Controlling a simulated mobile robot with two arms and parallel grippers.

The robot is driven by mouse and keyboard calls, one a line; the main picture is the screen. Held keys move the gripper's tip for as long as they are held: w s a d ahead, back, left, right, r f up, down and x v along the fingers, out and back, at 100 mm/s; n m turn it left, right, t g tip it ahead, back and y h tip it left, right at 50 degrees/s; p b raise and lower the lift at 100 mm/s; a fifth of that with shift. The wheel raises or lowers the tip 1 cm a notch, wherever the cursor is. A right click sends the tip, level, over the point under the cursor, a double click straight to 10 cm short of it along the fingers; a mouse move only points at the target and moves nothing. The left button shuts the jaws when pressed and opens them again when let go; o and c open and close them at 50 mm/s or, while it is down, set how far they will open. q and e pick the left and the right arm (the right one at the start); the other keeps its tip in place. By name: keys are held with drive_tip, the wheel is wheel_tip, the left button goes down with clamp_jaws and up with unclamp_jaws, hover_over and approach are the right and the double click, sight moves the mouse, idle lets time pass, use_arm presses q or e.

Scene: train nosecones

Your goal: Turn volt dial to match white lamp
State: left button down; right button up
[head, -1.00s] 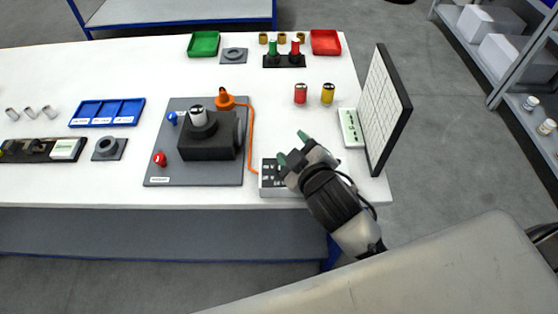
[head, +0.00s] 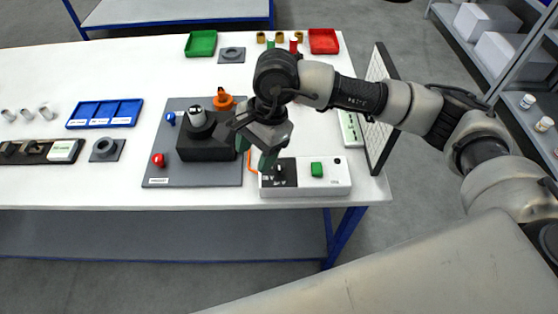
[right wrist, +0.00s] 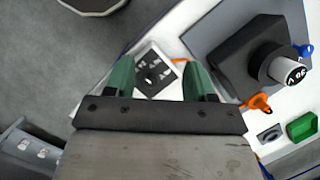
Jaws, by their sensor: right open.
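The volt dial (head: 279,172) is a small dark knob on a black panel at the left end of a white box (head: 337,186) with a green button. In the right wrist view the dial (right wrist: 154,71) shows between the green fingers, with white marks around it. My right gripper (head: 256,153) is open and empty above the dial's left side, with no contact visible. A white-topped cylinder (head: 197,116) stands on a dark block; its top reads "30 V" in the right wrist view (right wrist: 291,73). I cannot tell whether it is the white lamp. My left gripper is not in view.
The grey board (head: 205,178) with an orange plug (head: 223,100) and cable, a blue knob (head: 170,118) and a red knob (head: 158,160) lies left of the box. A white gridded panel (head: 378,135) stands to the right. The table's front edge is close.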

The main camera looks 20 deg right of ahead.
sight(279, 165)
drive_tip(key=w+d+t+h, duration=0.1)
drive_tip(key=w+d+h, duration=0.2)
drive_tip(key=d, duration=0.3)
drive_tip(key=f+p, duration=0.1)
drive_tip(key=f, duration=0.3)
drive_tip(key=f+p, duration=0.1)
drive_tip(key=f, duration=0.3)
drive_tip(key=shift+s+a+f+p, duration=0.2)
drive_tip(key=shift+f+p, duration=0.05)
drive_tip(key=shift+p, duration=0.05)
drive_tip(key=shift+f, duration=0.7)
drive_tip(key=c, duration=0.9)
